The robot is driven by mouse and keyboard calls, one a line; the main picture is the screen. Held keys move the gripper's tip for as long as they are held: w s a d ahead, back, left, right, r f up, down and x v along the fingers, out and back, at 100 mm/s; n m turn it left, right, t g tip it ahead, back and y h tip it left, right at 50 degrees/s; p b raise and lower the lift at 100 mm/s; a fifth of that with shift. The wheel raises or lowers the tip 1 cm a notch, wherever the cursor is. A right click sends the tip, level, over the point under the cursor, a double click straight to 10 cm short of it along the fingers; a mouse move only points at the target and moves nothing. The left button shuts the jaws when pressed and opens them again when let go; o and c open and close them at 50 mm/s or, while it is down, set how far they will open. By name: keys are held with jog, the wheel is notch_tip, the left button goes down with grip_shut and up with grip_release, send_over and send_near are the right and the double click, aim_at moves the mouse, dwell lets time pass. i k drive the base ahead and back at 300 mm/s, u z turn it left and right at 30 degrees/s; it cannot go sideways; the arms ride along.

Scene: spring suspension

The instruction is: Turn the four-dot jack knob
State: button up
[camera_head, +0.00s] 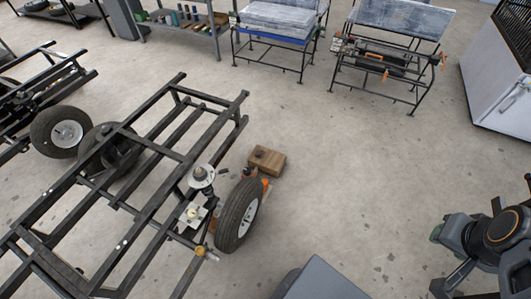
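A dark trailer frame (150,165) fills the left and middle of the head view. Near its right wheel is a round pale disc with a dark knob-like top (201,176). Below it, a white plate carries a small pale round part (191,213). A yellow-orange part (200,251) sits lower on the frame near the wheel. I cannot make out any dots, so I cannot tell which part is the four-dot jack knob. My arm shows at the lower right, well apart from the frame; I cannot make out gripper fingers there.
A black tyre (239,216) stands beside the frame, with a wooden block (267,160) behind it. A second frame with a wheel (59,132) is at the left. Benches and a white cabinet (503,75) stand at the back. The floor (350,185) right of the tyre is clear.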

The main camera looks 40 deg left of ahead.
aim_at(247, 170)
jog(key=i, duration=3.2)
jog(key=u, duration=3.5)
jog(key=i, duration=1)
jog(key=k, duration=1.15)
jog(key=u, duration=0.85)
jog(key=i, duration=0.8)
jog(key=u, duration=0.25)
